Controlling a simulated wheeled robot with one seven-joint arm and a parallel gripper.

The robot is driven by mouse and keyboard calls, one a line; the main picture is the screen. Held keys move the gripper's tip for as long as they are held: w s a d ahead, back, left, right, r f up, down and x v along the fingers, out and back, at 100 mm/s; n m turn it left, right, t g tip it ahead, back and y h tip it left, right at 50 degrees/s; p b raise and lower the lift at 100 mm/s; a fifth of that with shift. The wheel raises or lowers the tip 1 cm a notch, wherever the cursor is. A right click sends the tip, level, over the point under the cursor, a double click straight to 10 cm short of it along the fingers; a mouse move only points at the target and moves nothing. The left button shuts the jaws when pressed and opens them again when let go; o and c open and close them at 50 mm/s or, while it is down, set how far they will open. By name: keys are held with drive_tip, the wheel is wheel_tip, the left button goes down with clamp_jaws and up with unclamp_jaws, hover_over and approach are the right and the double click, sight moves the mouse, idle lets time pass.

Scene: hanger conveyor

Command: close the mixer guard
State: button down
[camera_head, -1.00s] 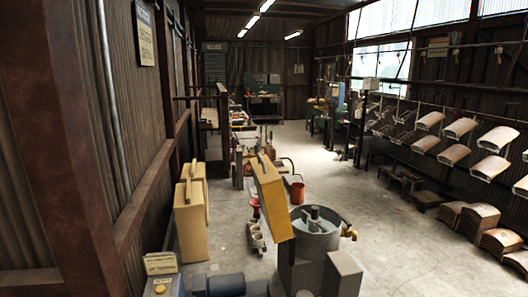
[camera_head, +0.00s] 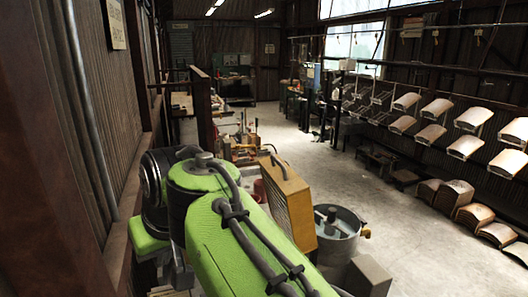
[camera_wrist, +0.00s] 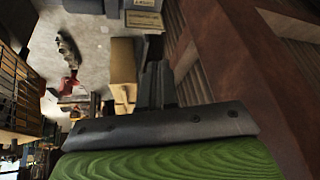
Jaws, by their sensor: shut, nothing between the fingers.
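The mixer guard (camera_head: 290,200) is a yellow panel with a dark handle on its top edge. It stands raised, tilted a little, at the left side of the round grey mixer drum (camera_head: 350,246), whose top is open. My green arm crosses the front of the head view and hides the mixer's lower left part. My gripper (camera_wrist: 157,72) shows only in the wrist view, its dark fingers together and empty. A slatted panel (camera_wrist: 16,92) is at the left of that view; I cannot tell if it is the guard.
A tan box (camera_wrist: 123,62) stands on the floor beyond my fingertips in the wrist view. A rusty beam (camera_wrist: 225,60) runs close on the right there. Curved panels (camera_head: 465,147) hang along the right wall. The floor (camera_head: 400,215) right of the mixer is clear.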

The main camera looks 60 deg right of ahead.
drive_tip(key=d+r+m+g+h+p, duration=0.25)
drive_tip(key=d+r, duration=0.35)
drive_tip(key=d, duration=0.7)
drive_tip(key=d+r+m+g+h+p, duration=0.1)
drive_tip(key=d+r+m+g+h, duration=0.25)
drive_tip(key=d+r, duration=0.65)
drive_tip(key=s+d+x, duration=0.1)
drive_tip(key=x, duration=0.7)
drive_tip(key=s+d+r+b+x, duration=0.1)
drive_tip(key=x, duration=0.6)
drive_tip(key=shift+s+d, duration=0.2)
drive_tip(key=shift+s, duration=0.1)
drive_tip(key=shift+r, duration=0.15)
